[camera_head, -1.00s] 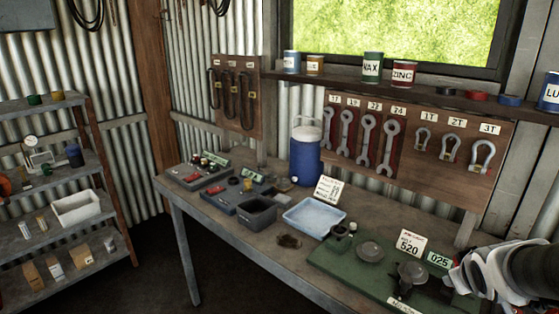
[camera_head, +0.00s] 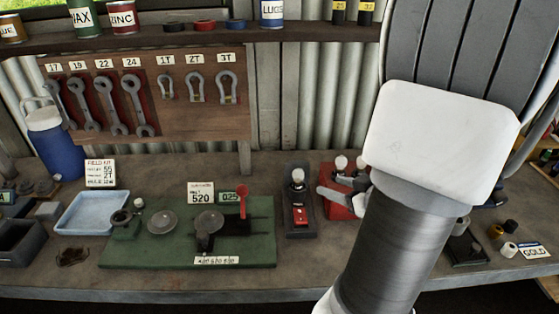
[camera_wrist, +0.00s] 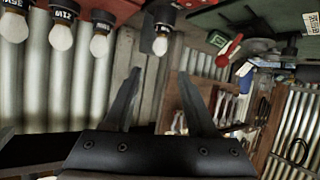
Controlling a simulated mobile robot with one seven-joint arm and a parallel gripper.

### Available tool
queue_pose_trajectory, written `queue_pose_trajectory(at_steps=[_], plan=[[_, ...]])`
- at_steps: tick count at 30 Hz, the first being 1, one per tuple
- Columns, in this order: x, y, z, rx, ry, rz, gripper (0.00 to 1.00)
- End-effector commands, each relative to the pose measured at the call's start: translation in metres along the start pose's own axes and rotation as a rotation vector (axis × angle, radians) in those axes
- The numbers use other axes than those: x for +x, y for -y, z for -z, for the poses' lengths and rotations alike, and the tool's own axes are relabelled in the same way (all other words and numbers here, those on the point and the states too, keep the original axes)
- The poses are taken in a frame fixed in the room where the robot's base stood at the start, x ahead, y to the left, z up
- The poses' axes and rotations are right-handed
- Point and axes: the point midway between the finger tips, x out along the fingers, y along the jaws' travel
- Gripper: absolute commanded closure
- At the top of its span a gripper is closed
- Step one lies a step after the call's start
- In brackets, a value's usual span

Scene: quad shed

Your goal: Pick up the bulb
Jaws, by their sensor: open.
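Several white bulbs show. One bulb (camera_head: 298,176) stands upright in a black holder with a red switch. Two bulbs (camera_head: 341,163) (camera_head: 361,163) are at the red box just right of it, partly hidden by my arm. In the upside-down wrist view, one bulb (camera_wrist: 161,45) sits alone in a dark socket, and three more bulbs (camera_wrist: 61,37) hang from labelled sockets to its left. My gripper (camera_wrist: 160,75) is open and empty, its fingers apart with the lone bulb above the gap in that view. It touches no bulb that I can see.
The green board (camera_head: 150,250) with round metal parts and a red lever (camera_head: 242,200) lies left of the bulbs. A blue tray (camera_head: 90,213) is further left. Wrenches and shackles hang on a wooden panel (camera_head: 205,125) behind. Small cylinders (camera_head: 509,227) lie at right.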

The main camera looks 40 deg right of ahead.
Motion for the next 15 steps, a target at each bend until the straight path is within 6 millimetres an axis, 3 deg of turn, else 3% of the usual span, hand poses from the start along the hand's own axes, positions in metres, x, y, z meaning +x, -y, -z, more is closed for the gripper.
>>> queue_pose_trajectory(at_steps=[5, 8, 15], plan=[[-0.009, 0.008, -0.003, 0.063, -0.043, 0.057, 0.43], [-0.005, 0.01, -0.003, 0.07, -0.051, 0.069, 0.43], [0.043, 0.015, -0.002, 0.069, -0.05, 0.073, 0.43]])
